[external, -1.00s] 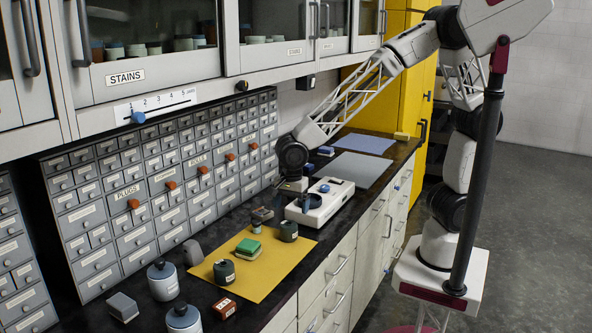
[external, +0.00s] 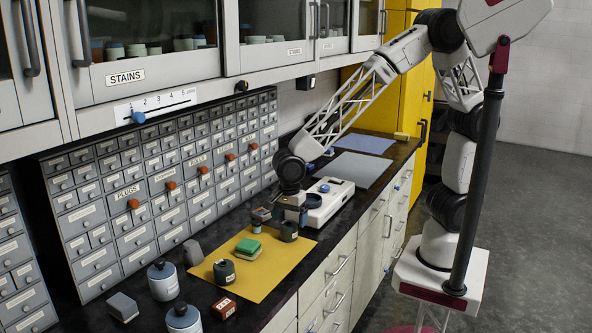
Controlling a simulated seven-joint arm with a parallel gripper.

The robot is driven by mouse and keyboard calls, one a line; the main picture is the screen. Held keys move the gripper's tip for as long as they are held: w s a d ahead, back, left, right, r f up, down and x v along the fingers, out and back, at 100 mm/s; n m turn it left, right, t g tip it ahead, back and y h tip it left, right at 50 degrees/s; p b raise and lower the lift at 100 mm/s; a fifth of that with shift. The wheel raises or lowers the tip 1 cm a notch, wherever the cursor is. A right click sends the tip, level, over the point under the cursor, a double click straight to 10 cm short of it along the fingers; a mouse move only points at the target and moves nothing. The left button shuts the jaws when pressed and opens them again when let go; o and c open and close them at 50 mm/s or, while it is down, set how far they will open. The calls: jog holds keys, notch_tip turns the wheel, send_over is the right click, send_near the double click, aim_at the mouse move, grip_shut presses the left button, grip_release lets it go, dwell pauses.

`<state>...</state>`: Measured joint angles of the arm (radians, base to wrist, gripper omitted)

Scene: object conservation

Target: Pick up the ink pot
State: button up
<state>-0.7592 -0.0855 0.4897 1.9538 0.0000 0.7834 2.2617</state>
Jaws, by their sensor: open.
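Two small dark pots stand on the yellow mat (external: 270,278). One dark pot (external: 289,234) is near the mat's far right edge, and the other dark pot (external: 224,272) is near its left side. No readable label tells me which one is the ink pot. My gripper (external: 291,217) is open and points down right at the far right pot, hiding its top. I cannot tell whether the fingers touch it. A green and cream block (external: 248,249) lies between the two pots.
A white device (external: 328,203) stands just behind my gripper. Grey-blue jars (external: 163,281), a red-brown box (external: 224,308) and grey blocks (external: 123,307) stand nearer. Drawer cabinets (external: 150,190) line the left; the mat's front is clear.

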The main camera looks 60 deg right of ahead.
aim_at(289, 223)
jog(key=shift+f, duration=0.1)
jog(key=shift+w+f, duration=0.1)
jog(key=shift+f, duration=2.4)
jog(key=shift+c, duration=0.2)
jog(key=c, duration=1)
jog(key=shift+r, duration=0.15)
jog(key=shift+r, duration=4.9)
